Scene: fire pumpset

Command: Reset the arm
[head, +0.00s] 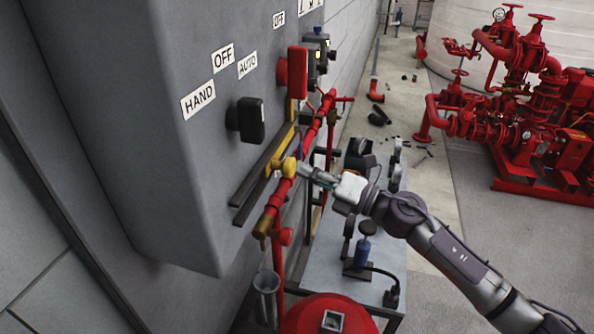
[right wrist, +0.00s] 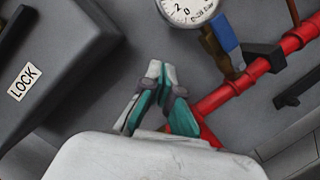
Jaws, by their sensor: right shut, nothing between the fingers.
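My right arm (head: 440,240) reaches in from the lower right of the head view towards the panel side. Its right gripper (head: 305,172) is beside the red pipe (head: 308,140) and a yellow fitting (head: 285,168); I cannot tell whether it touches them. In the right wrist view the gripper's teal and grey fingers (right wrist: 160,72) are together with nothing between them. The red pipe (right wrist: 245,78) runs behind and to the right of the fingers. My left gripper is in neither view.
A grey cabinet (head: 140,180) with HAND, OFF and AUTO labels fills the left. A grey bench (head: 325,255) with tools stands below the arm, beside a red tank (head: 325,315). A red pumpset (head: 530,120) stands far right. A gauge (right wrist: 190,8) is close by.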

